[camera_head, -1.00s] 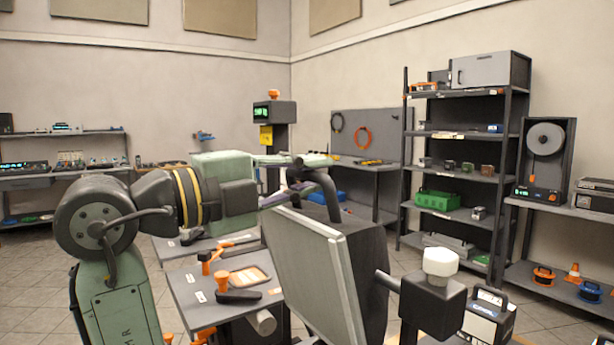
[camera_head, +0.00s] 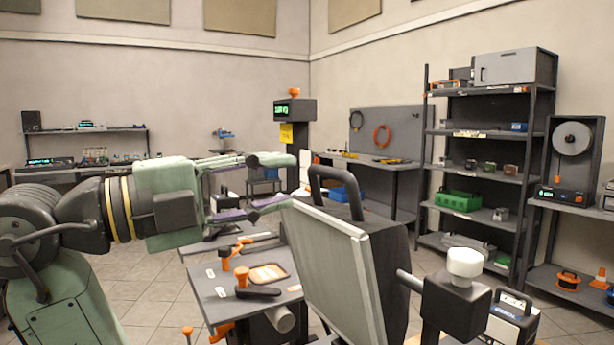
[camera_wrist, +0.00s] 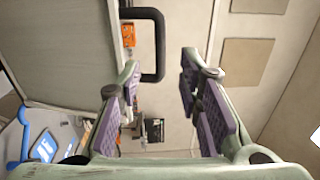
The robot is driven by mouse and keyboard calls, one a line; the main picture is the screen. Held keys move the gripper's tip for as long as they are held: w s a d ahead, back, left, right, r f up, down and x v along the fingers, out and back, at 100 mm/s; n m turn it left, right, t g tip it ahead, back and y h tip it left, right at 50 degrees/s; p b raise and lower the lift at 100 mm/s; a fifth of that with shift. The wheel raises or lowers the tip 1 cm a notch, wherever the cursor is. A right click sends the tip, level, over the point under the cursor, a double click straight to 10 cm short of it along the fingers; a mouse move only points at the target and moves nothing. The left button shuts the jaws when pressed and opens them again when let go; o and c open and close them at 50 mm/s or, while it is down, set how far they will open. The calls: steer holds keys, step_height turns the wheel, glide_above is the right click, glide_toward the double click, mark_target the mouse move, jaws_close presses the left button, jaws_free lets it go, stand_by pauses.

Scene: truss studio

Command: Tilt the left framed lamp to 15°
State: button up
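The framed lamp (camera_head: 330,262) stands in front of me in the head view, its pale panel facing left and leaning back, with a dark housing behind. A black loop handle (camera_head: 345,178) rises from its top. A rod joins its right side to a dark block with a white knob (camera_head: 464,262). My gripper (camera_head: 287,181) is open and empty, just left of the handle and apart from it. In the wrist view, the spread fingers (camera_wrist: 160,72) have the handle (camera_wrist: 158,45) beyond their tips, and the panel (camera_wrist: 60,55) fills the upper left. Only one framed lamp shows.
A workbench (camera_head: 235,305) with orange clamps and a tray stands left of the lamp. A dark post with a green display (camera_head: 295,110) stands behind. Shelving (camera_head: 480,130) and a labelled case (camera_head: 512,318) are at the right. Open floor shows at the lower left.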

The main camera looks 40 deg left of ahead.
steer(key=shift+v, duration=1.7)
